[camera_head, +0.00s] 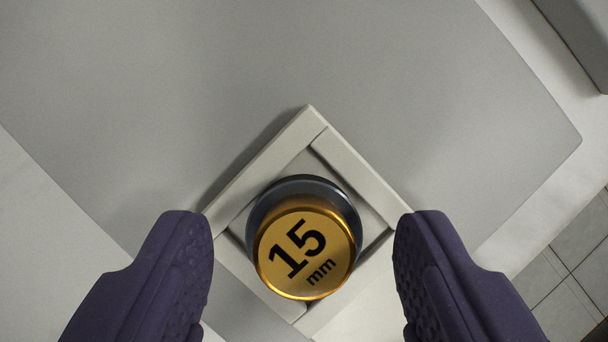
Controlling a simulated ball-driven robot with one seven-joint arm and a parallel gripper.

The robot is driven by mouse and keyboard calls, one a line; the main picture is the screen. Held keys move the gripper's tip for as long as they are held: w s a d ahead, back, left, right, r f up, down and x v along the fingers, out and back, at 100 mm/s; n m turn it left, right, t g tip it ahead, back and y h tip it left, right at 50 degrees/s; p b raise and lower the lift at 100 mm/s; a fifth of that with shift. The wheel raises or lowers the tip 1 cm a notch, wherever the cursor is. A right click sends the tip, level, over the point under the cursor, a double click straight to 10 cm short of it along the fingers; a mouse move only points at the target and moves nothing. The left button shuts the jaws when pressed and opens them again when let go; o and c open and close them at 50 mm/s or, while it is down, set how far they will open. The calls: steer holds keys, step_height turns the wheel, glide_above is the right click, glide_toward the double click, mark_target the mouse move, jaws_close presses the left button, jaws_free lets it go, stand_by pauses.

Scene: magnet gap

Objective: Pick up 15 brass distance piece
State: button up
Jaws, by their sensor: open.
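The brass distance piece (290,246) has a round gold top marked "15 mm". A dark grey round part (302,186) shows just behind and below its brass rim. It stands inside a light grey square frame (352,166) that appears turned like a diamond. My gripper (304,262) is open, with one purple finger to the left of the piece and one to the right. Both fingers are apart from the piece, with a gap on each side. The lower part of the piece is hidden under its top.
The frame rests on a grey mat (230,70) with wide bare room above and to the left. The mat lies on a paler surface (545,150). A grey block (582,35) is at the top right. Floor tiles (570,285) show beyond the edge at the lower right.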

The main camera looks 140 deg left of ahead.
steer(key=shift+r, duration=0.1)
steer(key=shift+c, duration=0.4)
jaws_close()
